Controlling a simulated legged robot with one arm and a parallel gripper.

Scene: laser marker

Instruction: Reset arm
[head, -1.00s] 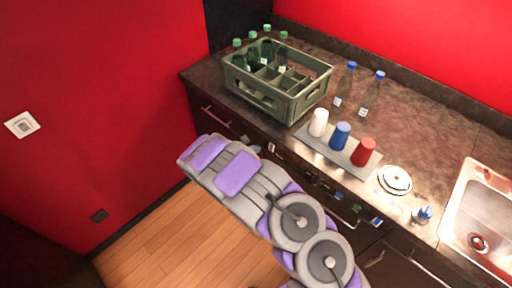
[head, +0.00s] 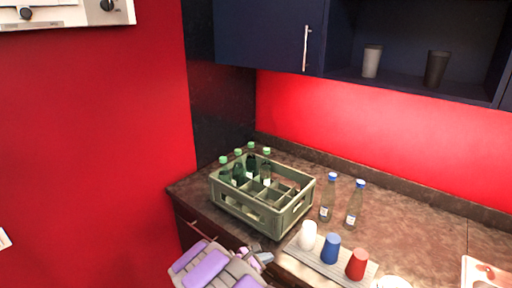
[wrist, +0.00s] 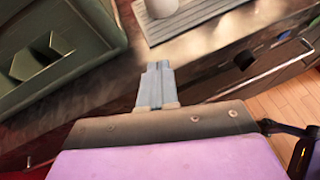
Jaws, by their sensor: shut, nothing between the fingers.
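My gripper (head: 262,258) is at the bottom of the head view, in front of the counter's front edge and below the green crate. In the wrist view my gripper (wrist: 156,70) shows its grey fingers together, with nothing between them. The fingers point toward the counter edge, between the crate (wrist: 60,84) at left and the grey tray (wrist: 200,15) at top. My arm, purple and grey, shows only in part at the bottom of the head view.
On the counter (head: 430,228) stand a green crate (head: 262,218) with several green-capped bottles, two blue-capped bottles (head: 327,198) (head: 354,206), and a tray (head: 325,266) with white (head: 308,235), blue (head: 331,248) and red (head: 356,264) cups. An open shelf (head: 400,85) holds two cups above.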

